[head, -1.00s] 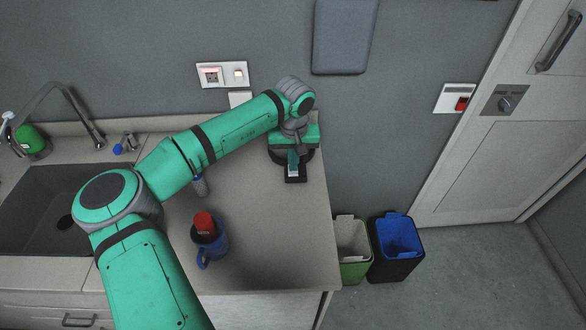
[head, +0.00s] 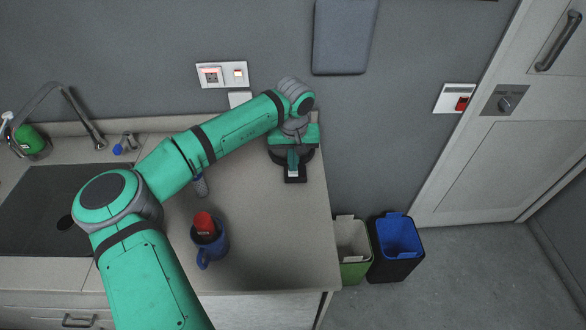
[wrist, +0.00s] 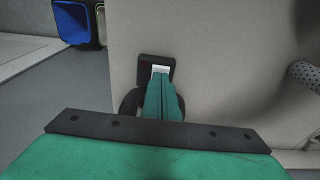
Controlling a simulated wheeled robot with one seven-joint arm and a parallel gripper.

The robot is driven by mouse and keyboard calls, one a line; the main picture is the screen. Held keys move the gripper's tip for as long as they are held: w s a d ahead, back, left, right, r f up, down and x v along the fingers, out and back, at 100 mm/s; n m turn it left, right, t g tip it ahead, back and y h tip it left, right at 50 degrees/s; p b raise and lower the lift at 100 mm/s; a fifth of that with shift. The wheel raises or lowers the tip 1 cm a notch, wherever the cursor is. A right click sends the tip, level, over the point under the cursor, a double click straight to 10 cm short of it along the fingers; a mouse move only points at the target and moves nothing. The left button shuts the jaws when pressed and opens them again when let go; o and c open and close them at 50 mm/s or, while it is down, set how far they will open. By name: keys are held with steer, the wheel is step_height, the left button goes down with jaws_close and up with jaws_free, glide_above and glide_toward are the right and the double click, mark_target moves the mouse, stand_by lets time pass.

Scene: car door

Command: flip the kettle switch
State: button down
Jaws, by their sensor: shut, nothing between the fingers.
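The kettle (head: 306,157) is dark and stands near the right end of the counter, mostly hidden under my wrist. Its black part with a pale piece (head: 292,172), which looks like the switch, sticks out toward the front of the counter. In the wrist view this pale piece (wrist: 160,69) sits in a black frame just beyond my fingertips. My gripper (wrist: 161,82) is shut and empty, its green fingers together over the kettle. The tips overlap the near edge of the pale piece; I cannot tell if they touch it. In the head view my gripper (head: 293,164) points down there.
A blue mug (head: 212,250) with a red item in it stands on the counter front. A small grey item (head: 200,186) lies behind it. Bins (head: 396,240) stand right of the counter. The counter's front right is clear.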

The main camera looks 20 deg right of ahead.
steer(key=shift+f, duration=0.6)
stand_by(0.4)
step_height(320, 180, up, 7)
stand_by(0.9)
stand_by(0.5)
